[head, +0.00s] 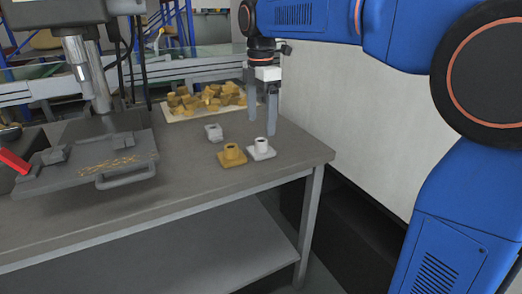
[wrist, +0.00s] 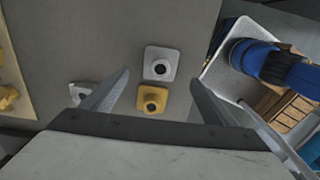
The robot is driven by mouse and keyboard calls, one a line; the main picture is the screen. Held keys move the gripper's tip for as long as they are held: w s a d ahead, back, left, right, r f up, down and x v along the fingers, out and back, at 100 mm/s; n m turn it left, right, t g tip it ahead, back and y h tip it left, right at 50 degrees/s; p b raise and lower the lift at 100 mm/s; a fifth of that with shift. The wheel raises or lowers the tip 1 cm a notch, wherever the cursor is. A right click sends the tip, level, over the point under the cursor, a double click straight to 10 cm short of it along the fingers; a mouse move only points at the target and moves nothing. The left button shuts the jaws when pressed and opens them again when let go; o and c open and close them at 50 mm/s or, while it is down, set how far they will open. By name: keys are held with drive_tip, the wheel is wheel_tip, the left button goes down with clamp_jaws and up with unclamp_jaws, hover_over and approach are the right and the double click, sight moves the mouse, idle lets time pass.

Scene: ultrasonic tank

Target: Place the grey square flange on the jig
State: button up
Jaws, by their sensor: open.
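A light grey square flange (head: 261,149) with a round upright collar stands on the bench near its right edge; it also shows in the wrist view (wrist: 160,63). My gripper (head: 261,128) is open and empty above it, with its fingers pointing down. In the wrist view the flange lies beyond and between the fingertips (wrist: 158,80), apart from them. A grey fixture plate (head: 135,165) with blocks, a handle and metal chips sits under the drill press at left; it may be the jig, but I cannot tell for certain.
A yellow square flange (head: 231,155) stands close to the grey one. A smaller grey piece (head: 213,133) lies behind them. A pale tray (head: 176,114) of yellow blocks is at the back. A red handle (head: 14,161) is at far left. The bench front is clear.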

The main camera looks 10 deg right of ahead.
sight(261, 141)
drive_tip(key=shift+f, duration=4.05)
drive_tip(key=shift+r, duration=0.1)
drive_tip(key=c, duration=1.4)
